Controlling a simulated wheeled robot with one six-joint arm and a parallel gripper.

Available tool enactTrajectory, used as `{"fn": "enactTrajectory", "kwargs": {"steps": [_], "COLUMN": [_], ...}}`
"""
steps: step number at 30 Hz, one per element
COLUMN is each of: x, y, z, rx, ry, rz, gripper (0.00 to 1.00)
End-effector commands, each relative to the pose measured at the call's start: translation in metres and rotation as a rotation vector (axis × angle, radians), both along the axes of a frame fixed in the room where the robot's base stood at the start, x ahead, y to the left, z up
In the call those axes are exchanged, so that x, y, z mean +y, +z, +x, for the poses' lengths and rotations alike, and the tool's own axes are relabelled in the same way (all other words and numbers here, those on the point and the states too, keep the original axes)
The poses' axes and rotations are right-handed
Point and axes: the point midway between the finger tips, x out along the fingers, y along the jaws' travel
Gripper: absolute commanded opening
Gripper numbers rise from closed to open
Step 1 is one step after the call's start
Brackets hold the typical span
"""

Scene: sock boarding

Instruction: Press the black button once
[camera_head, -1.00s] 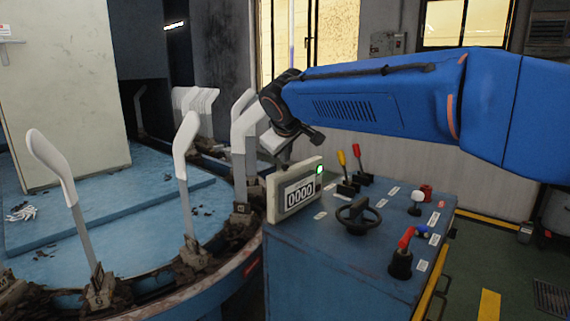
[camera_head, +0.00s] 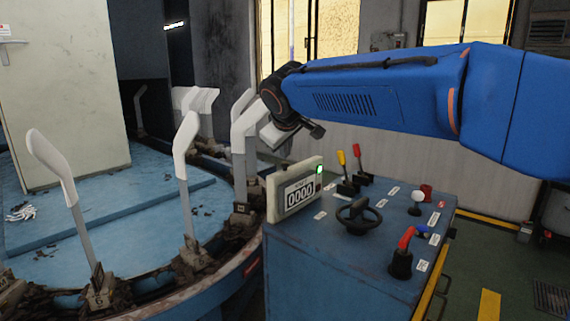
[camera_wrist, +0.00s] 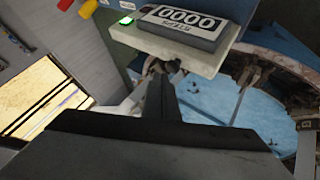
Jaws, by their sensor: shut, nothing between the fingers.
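A pale counter box (camera_head: 275,203) stands on the blue control cabinet, its screen reading 0000 beside a lit green light (camera_head: 319,169). A small dark spot (camera_head: 318,186) below the light may be the black button; it is too small to be sure. My gripper (camera_head: 282,150) is above and behind the box, partly hidden by my wrist and apart from the box. In the wrist view, my shut, empty gripper (camera_wrist: 161,72) points at the near edge of the counter box (camera_wrist: 170,45), with the green light (camera_wrist: 126,20) on its left.
The blue cabinet (camera_head: 330,270) also carries a black handwheel (camera_head: 358,216), yellow (camera_head: 342,158) and red (camera_head: 356,151) levers, a white knob (camera_head: 416,196) and a front red lever (camera_head: 407,237). White sock forms (camera_head: 183,140) stand around the machine at left, close to my gripper.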

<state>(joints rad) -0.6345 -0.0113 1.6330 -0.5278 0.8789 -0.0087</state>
Motion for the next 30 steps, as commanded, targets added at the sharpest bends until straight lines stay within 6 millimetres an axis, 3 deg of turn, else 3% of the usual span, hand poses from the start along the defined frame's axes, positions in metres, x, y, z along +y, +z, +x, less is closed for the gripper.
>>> {"fn": "enactTrajectory", "kwargs": {"steps": [14,30], "x": [0.0,0.0], "y": [0.007,0.048], "z": [0.0,0.0], "rx": [0.0,-0.001], "ry": [-0.001,0.0], "rz": [0.001,0.001], "gripper": [0.0,0.0]}}
